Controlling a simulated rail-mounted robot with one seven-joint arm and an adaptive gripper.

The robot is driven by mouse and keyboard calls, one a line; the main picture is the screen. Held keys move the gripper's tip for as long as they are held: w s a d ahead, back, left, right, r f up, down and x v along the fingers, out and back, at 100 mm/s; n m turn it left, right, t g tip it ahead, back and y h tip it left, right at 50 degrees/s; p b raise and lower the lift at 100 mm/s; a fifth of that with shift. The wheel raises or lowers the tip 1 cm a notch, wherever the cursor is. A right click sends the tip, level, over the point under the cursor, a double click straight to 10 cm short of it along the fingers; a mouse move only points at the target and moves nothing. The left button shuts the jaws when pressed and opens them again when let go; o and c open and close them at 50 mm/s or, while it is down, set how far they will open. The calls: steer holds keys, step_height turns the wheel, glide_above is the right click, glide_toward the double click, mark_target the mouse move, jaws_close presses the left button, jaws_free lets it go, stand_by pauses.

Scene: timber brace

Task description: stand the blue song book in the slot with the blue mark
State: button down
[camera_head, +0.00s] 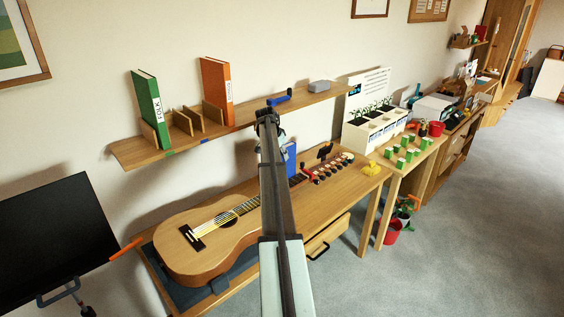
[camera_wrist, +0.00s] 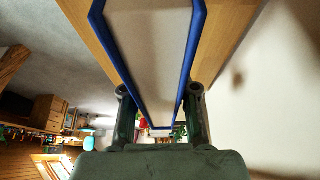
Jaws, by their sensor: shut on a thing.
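The blue song book (camera_head: 290,156) shows in the head view just right of my arm, below shelf level and partly hidden by the arm. In the wrist view the book (camera_wrist: 150,55) fills the space between my fingers, its pale page edges framed by blue covers. My gripper (camera_wrist: 160,92) is shut on it; in the head view my arm mostly hides the gripper. The blue mark (camera_head: 204,141) is on the wall shelf's front edge. Low wooden dividers (camera_head: 188,121) stand behind it, with no book between them. Book and gripper are right of this slot.
On the shelf (camera_head: 245,119), a green book (camera_head: 147,108) stands left of the dividers and an orange book (camera_head: 217,90) right. A blue object (camera_head: 279,98) and grey box (camera_head: 319,86) lie farther right. A guitar (camera_head: 210,240) lies on the desk below.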

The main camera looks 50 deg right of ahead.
steer(key=shift+f+p, duration=0.65)
steer(key=shift+f, duration=1.8)
steer(key=c, duration=0.9)
jaws_free()
steer(key=shift+f, duration=0.1)
steer(key=b+v, duration=0.3)
steer(key=v, duration=0.8)
steer(key=shift+o, duration=0.5)
steer(key=shift+a+r, duration=0.2)
steer(key=shift+r, duration=0.4)
